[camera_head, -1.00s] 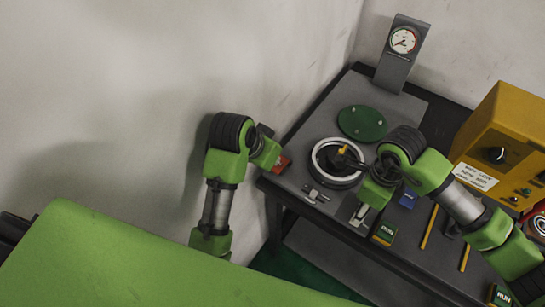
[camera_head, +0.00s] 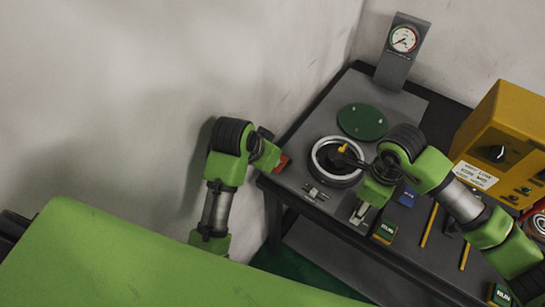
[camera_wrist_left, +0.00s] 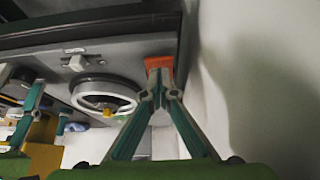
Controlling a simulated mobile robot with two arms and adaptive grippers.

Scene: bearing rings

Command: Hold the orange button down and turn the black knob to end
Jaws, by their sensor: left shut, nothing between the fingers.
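The orange button (camera_head: 284,164) is at the left edge of the grey bench. In the left wrist view it is an orange block (camera_wrist_left: 158,62). My left gripper (camera_head: 276,158) is shut and empty, its fingertips (camera_wrist_left: 161,80) at the button; I cannot tell whether the button is pressed in. The black knob (camera_head: 497,153) is on the front of the yellow box (camera_head: 516,122) at the right.
A pale-rimmed ring (camera_head: 319,170) with a dark middle and yellow part lies on the bench. A green disc (camera_head: 362,121) lies behind it, and a dial gauge (camera_head: 404,39) stands at the back. Yellow bars (camera_head: 429,226) lie at the front right. A wall rises left of the bench.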

